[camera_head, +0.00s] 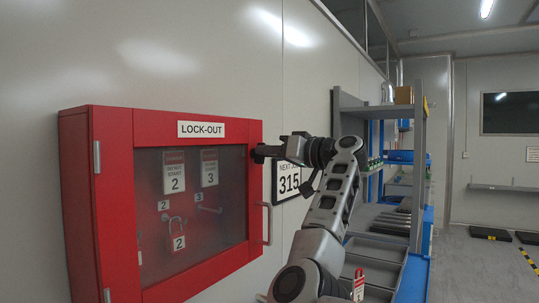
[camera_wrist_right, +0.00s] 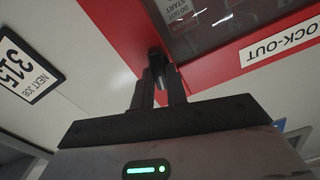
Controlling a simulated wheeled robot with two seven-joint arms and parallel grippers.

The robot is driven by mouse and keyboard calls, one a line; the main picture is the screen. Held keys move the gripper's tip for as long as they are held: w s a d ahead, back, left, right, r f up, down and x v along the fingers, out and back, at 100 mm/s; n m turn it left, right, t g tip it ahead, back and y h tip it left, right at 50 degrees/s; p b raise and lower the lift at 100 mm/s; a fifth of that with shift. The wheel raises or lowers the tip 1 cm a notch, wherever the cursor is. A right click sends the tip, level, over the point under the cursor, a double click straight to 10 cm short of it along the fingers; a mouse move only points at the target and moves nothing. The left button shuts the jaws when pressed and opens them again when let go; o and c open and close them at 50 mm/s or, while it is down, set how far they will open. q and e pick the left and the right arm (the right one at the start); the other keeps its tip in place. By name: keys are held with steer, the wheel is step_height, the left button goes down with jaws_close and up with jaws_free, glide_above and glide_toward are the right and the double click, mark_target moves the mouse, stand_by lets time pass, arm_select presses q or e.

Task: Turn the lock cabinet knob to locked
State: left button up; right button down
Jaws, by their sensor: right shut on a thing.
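The red lock-out cabinet (camera_head: 118,125) hangs on the wall at the left in the head view, its windowed door closed. Its dark knob (camera_wrist_right: 155,57) is at the upper right of the red door frame, seen in the wrist view between my fingers. My right gripper (camera_head: 259,153) reaches it from the right and is shut on it; the wrist view also shows the two dark fingers (camera_wrist_right: 158,84) around it. The gripper mostly hides the knob in the head view, and I cannot tell its turn angle. My left gripper is not in view.
The door's bar handle (camera_head: 268,222) stands out below my gripper. A "315" sign (camera_head: 287,181) is on the wall just behind my wrist. A grey shelf rack (camera_head: 417,150) stands to the right.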

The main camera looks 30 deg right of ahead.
arm_select(q)
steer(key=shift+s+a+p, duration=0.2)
steer(key=shift+p, duration=0.3)
arm_select(e)
steer(key=m, duration=1.3)
steer(key=shift+d+f+m, duration=0.2)
steer(key=shift+m, duration=0.2)
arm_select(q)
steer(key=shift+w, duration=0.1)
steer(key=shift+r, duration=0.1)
arm_select(e)
steer(key=c, duration=1.4)
jaws_free()
